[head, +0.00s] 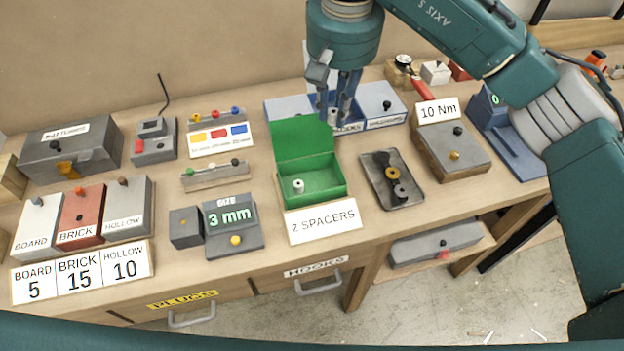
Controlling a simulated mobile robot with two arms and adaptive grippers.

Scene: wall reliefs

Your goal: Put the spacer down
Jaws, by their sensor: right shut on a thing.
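My right gripper (338,118) points down in front of the blue bins, just above and behind the raised lid of the green box. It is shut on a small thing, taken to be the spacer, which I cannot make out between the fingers. The green box (331,187) stands open on the bench, its lid (302,138) tilted up at the back. One pale spacer (298,186) stands upright inside it on the left. A card (322,222) reading "2 SPACERS" lies in front of the box. My left gripper is not in view.
Blue bins (386,105) stand behind the box. A dark tray (391,180) with round parts lies to its right, near the 10 Nm block (452,150). The 3 mm size block (233,228) is at its left. Drawers (203,312) are below the front edge.

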